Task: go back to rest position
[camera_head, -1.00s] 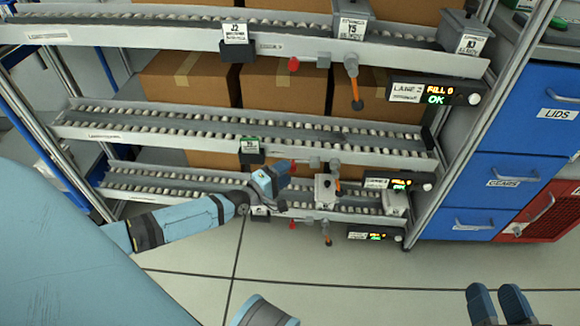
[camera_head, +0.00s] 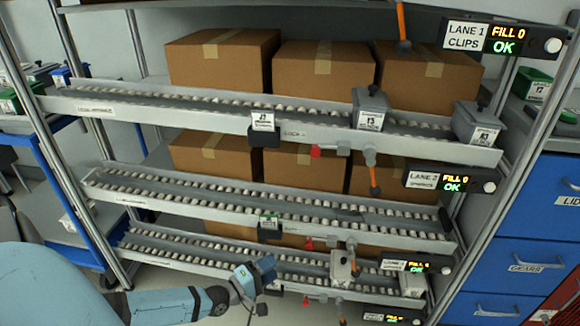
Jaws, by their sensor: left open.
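My left gripper (camera_head: 254,276) is at the lower middle of the head view, in front of the lowest roller lane (camera_head: 190,252) of the rack. It is open, with nothing visible between its fingers. Its blue arm comes in from the lower left. My right gripper does not show. White bins (camera_head: 343,265) stand on the lowest lane to the right of my left gripper.
The rack has several sloped roller lanes with cardboard boxes (camera_head: 222,60) behind. Grey bins labelled T5 (camera_head: 370,108) and A3 (camera_head: 477,124) stand on an upper lane. Blue drawers (camera_head: 520,262) are at right, a blue cart (camera_head: 60,165) at left.

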